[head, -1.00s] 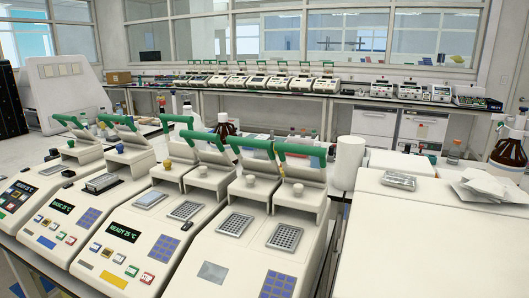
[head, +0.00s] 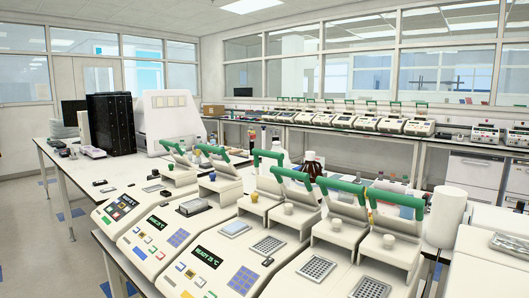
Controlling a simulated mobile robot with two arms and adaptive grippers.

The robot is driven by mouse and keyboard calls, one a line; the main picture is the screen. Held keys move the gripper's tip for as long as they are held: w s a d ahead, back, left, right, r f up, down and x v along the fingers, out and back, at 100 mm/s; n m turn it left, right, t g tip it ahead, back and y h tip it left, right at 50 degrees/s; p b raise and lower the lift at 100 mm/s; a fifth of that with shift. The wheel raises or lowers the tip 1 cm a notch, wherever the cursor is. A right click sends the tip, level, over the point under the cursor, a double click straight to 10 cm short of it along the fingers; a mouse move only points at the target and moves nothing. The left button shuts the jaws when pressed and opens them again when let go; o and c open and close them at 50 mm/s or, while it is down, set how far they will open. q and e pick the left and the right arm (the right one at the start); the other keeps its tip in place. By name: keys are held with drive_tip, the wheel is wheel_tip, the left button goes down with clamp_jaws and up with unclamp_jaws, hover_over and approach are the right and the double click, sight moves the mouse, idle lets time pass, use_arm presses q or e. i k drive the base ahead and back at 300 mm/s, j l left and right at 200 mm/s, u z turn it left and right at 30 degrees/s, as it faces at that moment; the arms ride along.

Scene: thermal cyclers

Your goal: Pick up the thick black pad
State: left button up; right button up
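Several small dark items lie on and around the thermal cyclers, and I cannot tell which is the thick black pad. One flat dark item (head: 151,188) lies on the bench behind the leftmost cycler (head: 128,207). Another small dark item (head: 100,183) lies further left on the bench. A small black piece (head: 267,262) sits on the third cycler's front. A dark-topped block (head: 195,206) sits on the second cycler. Neither of my grippers shows in the head view.
A tall black unit (head: 110,124) and a large white machine (head: 170,122) stand behind the cyclers. Green-handled lids (head: 341,190) stand raised. A white roll (head: 445,216) stands at right. Floor is open at the far left.

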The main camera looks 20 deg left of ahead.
sight(104, 181)
drive_tip(key=u, duration=1.7)
drive_tip(key=i+j+u, duration=0.3)
drive_tip(key=i, duration=0.7)
drive_tip(key=i+u, duration=0.35)
drive_tip(key=i, duration=0.7)
